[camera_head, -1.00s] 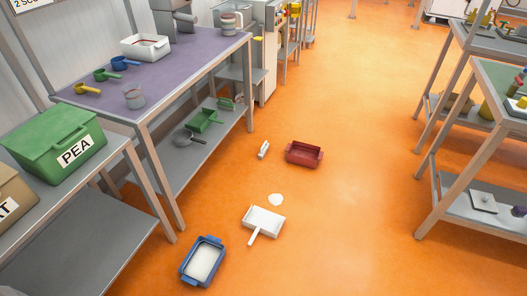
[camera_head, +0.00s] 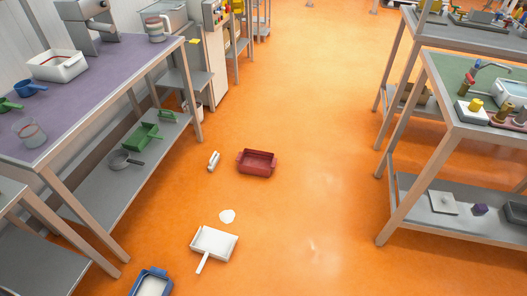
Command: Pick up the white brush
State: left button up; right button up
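A small white object that looks like the white brush (camera_head: 214,161) lies on the orange floor, just left of a red bin (camera_head: 257,163) and apart from it. Its bristles are too small to make out. A white dustpan (camera_head: 215,242) with a handle lies on the floor nearer to me. A small white patch (camera_head: 227,216), like spilled powder, lies between the dustpan and the brush. Neither of my grippers is in view.
A blue bin (camera_head: 150,283) with white contents is cut by the bottom edge. A purple-topped table (camera_head: 100,85) with a lower shelf (camera_head: 118,180) stands at left. A shelved workbench (camera_head: 470,120) stands at right. The floor between them is largely clear.

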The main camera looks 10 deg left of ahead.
aim_at(214, 159)
jog(key=i+l+z, duration=0.25)
jog(key=i, duration=0.2)
jog(key=i+z, duration=0.3)
jog(key=i, duration=0.15)
jog(key=i+u, duration=0.35)
jog(key=u, duration=0.15)
jog(key=i+l+u, duration=0.15)
jog(key=i+u, duration=0.3)
jog(key=k, duration=0.1)
